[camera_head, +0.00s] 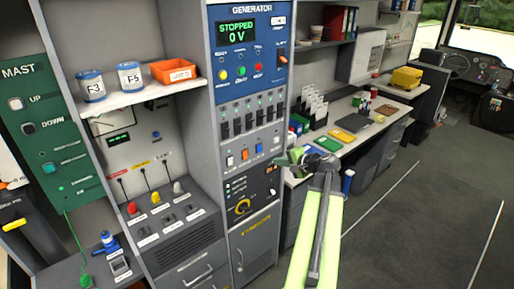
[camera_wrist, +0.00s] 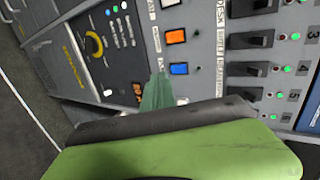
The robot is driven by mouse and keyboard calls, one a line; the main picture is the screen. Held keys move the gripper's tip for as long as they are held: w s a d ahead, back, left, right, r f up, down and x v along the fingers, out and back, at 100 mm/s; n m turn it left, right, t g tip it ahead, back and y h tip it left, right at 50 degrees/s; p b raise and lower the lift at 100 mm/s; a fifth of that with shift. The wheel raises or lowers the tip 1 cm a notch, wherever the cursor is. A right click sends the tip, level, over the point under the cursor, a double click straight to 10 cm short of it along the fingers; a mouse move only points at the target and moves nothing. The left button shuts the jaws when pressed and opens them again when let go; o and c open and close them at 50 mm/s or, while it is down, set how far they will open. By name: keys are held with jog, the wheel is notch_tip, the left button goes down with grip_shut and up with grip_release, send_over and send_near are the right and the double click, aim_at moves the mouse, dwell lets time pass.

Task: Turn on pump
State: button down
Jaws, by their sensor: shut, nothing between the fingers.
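The grey generator cabinet (camera_head: 240,190) carries a row of rocker switches: a white one (camera_head: 230,161), an orange one (camera_head: 245,155) and a blue one (camera_head: 259,149). I cannot read which label says pump. In the wrist view the orange rocker (camera_wrist: 176,36) and the blue rocker (camera_wrist: 179,69) face me. My gripper (camera_head: 292,157) is shut and empty, just right of the cabinet's front in the head view. Its green fingers (camera_wrist: 161,88) point at the panel beside the blue rocker and hide a little of the panel below it. Contact cannot be told.
A desk (camera_head: 350,135) with coloured trays stands to the right. The floor (camera_head: 420,210) at right is clear.

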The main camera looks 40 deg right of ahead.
jog(key=s+d, duration=0.1)
jog(key=d+r+m, duration=0.1)
jog(key=shift+s+d+r+h, duration=0.15)
jog(key=shift+s+d+h, duration=0.25)
jog(key=b, duration=0.4)
send_near(260, 152)
notch_tip(260, 152, down, 3)
jog(key=w, duration=0.1)
jog(key=shift+w+d+r, duration=0.1)
jog(key=shift+w+d, duration=0.05)
jog(key=shift+w, duration=1.05)
jog(key=shift+w+d, duration=0.1)
jog(key=shift+w, duration=1.1)
